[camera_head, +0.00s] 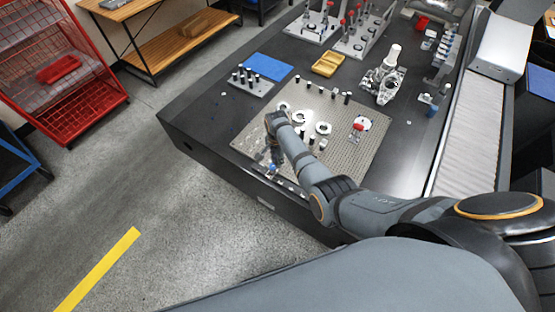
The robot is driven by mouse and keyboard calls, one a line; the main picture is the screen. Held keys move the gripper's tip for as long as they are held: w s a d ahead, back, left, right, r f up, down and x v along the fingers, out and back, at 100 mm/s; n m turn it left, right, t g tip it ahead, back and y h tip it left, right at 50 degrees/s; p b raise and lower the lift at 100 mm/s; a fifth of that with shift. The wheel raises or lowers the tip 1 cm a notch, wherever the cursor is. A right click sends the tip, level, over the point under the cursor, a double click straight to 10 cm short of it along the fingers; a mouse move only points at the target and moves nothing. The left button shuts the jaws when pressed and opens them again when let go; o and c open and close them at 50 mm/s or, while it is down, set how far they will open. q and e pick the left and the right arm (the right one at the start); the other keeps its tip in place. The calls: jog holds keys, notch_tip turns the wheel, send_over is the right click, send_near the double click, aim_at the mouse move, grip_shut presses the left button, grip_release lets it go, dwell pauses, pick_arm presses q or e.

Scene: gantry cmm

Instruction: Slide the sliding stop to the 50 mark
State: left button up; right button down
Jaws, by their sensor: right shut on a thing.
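My right arm reaches over the dark granite table from the lower right. My right gripper (272,166) is at the front edge of the perforated plate, pointing down. It is shut on a small part that seems to be the sliding stop (272,169), of which only a bit of blue shows. The gripper hides most of it. A thin rail (290,186) runs along the plate's front edge to the right of the gripper. Its marks are too small to read, so I cannot tell where the stop stands. My left gripper is not in view.
White ring parts (323,128) and short black pins stand on the perforated plate (345,160) beyond the gripper. A blue mat (266,67), a yellow tray (327,63) and a metal casting (383,80) lie farther back. A covered guideway (468,135) bounds the right side.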

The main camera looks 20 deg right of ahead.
jog(key=c, duration=1.3)
grip_release()
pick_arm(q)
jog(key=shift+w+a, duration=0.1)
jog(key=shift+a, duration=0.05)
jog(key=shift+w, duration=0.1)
pick_arm(e)
notch_tip(320, 180, up, 12)
